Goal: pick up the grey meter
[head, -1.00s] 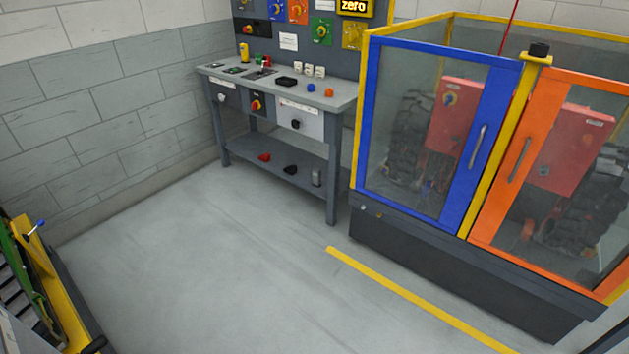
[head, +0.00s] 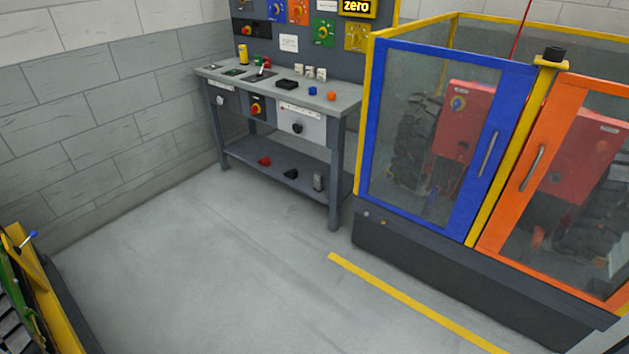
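A small upright grey block (head: 318,182), which looks like the grey meter, stands at the right end of the lower shelf of the grey workbench (head: 345,102). It is too small for me to make out any markings. A black item (head: 291,173) and a red item (head: 264,161) lie to its left on the same shelf. My gripper is not in view.
The bench top holds a yellow canister (head: 243,54), a black box (head: 287,84) and small coloured pieces. A glazed cage with a blue door (head: 483,150) and an orange door (head: 530,165) stands right. Open floor (head: 200,260) lies before the bench. A yellow machine (head: 50,300) is lower left.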

